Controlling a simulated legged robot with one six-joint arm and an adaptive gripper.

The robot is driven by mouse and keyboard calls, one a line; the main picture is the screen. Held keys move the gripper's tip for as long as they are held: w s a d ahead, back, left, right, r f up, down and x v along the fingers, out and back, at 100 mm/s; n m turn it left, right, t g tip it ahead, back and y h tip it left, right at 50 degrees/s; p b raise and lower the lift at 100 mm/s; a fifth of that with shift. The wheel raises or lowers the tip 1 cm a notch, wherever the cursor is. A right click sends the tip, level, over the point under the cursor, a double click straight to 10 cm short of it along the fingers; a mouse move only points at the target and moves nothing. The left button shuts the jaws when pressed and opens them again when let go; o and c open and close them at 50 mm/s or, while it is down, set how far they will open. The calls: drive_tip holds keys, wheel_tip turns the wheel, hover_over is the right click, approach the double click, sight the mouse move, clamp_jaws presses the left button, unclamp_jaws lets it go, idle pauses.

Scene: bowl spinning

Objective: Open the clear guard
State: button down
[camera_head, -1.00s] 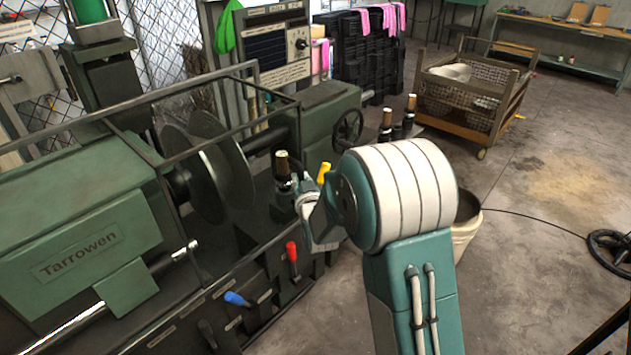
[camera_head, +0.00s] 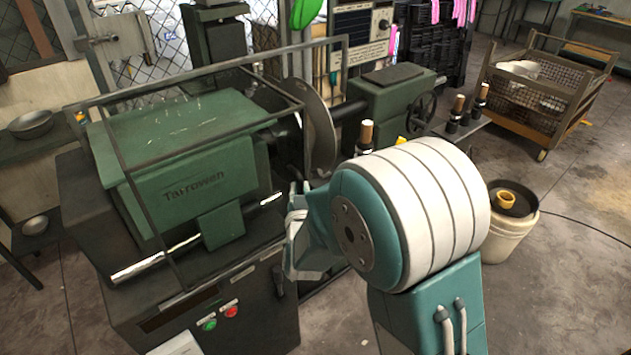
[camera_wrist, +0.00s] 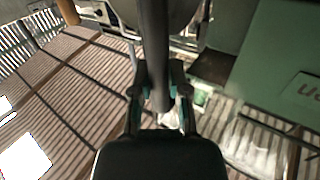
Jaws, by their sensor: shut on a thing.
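The clear guard (camera_head: 120,155) shows as a thin grey frame with see-through panes over the front and top of the green lathe (camera_head: 185,170). My gripper (camera_head: 297,188) is at the right end of the guard, partly hidden by my own arm. In the wrist view my gripper (camera_wrist: 158,75) is shut on a dark upright bar (camera_wrist: 154,40), with a finger on either side of it. I cannot tell from these views which part of the guard the bar is. The guard still stands across the front of the lathe.
A round metal disc (camera_head: 318,130) stands behind the guard. A bucket (camera_head: 513,225) and a wire-sided cart (camera_head: 548,95) are at the right. Green and red buttons (camera_head: 220,318) sit on the lathe's lower front. Open floor lies right.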

drive_tip(key=shift+s+a, duration=0.3)
drive_tip(key=shift+a, duration=0.15)
drive_tip(key=c, duration=0.6)
unclamp_jaws()
drive_tip(key=s, duration=0.7)
drive_tip(key=shift+s+d, duration=0.15)
drive_tip(key=shift+s, duration=0.05)
drive_tip(key=shift+w, duration=0.1)
